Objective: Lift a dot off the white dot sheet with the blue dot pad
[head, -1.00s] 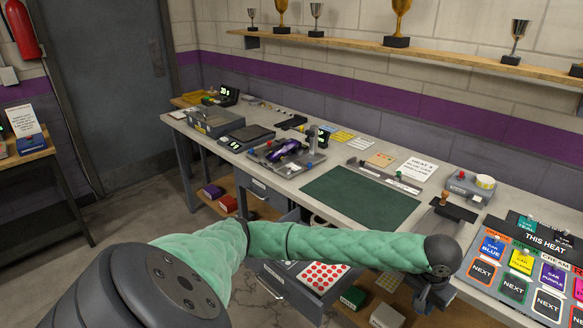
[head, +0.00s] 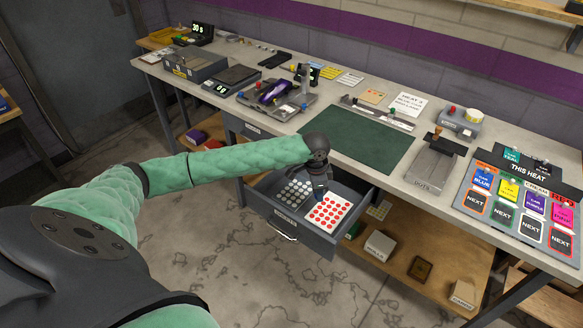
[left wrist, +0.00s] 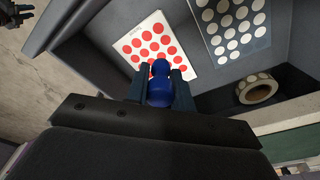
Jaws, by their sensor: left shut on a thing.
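My left gripper (head: 320,190) is over the open drawer (head: 290,232). In the left wrist view its fingers are shut on the blue dot pad (left wrist: 160,84). The grey sheet with white dots (head: 293,193) lies in the drawer's left part; it also shows at the upper right in the left wrist view (left wrist: 232,24). A white sheet with red dots (head: 329,214) lies beside it, and the pad overlaps this sheet's edge in the left wrist view. I cannot tell the pad's height above it. What seems my right gripper (left wrist: 14,12) shows at that view's corner.
A roll of tape (left wrist: 258,89) lies in the drawer. The bench with a green mat (head: 355,140) is above and behind. A grey stand marked DOTS (head: 430,165) is to the right. Boxes (head: 378,246) sit on the lower shelf.

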